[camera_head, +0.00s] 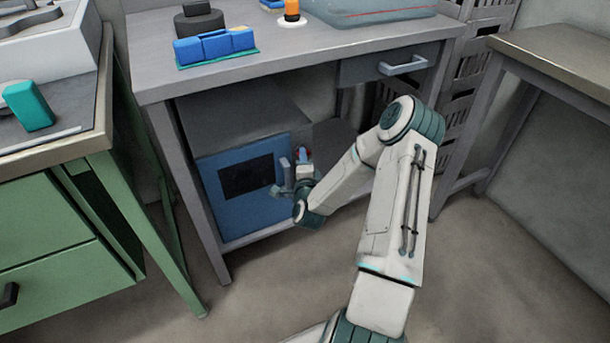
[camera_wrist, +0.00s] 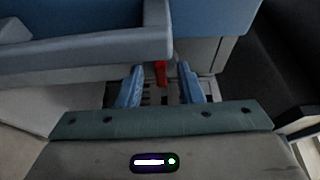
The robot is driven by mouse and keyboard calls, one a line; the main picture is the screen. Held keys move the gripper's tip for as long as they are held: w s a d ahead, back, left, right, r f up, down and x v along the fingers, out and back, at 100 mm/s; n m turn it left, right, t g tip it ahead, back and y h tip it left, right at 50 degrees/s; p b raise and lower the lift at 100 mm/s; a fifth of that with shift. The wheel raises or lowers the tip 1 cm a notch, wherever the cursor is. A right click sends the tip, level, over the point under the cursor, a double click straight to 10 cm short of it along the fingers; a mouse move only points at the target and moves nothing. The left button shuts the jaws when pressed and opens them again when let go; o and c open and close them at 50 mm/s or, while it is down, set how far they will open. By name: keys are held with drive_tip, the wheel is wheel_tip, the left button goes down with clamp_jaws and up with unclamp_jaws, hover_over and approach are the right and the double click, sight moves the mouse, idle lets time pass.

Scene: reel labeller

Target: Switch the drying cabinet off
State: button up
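The drying cabinet (camera_head: 250,207) is a grey box with a blue front and a dark window, standing under the workbench. A grey upright handle (camera_head: 286,174) is on the right of its front. My gripper (camera_head: 303,158) is at the cabinet's right side, close to the handle. In the wrist view my gripper (camera_wrist: 162,78) has its two blue fingers apart. A small red part (camera_wrist: 161,73), perhaps the switch, shows between or just beyond the fingertips, with gaps on both sides. Contact cannot be told. The handle bar (camera_wrist: 85,55) fills the upper left there.
The workbench (camera_head: 300,58) overhangs the cabinet and has a drawer with a grey handle (camera_head: 403,65). A green drawer unit (camera_head: 50,230) stands at left, another table (camera_head: 560,58) at right. Stacked grey crates (camera_head: 470,85) are behind. The floor in front is clear.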

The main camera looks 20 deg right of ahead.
drive_tip(key=p+v, duration=0.1)
drive_tip(key=v, duration=1.1)
drive_tip(key=shift+s+p, duration=0.2)
drive_tip(key=shift+p, duration=0.2)
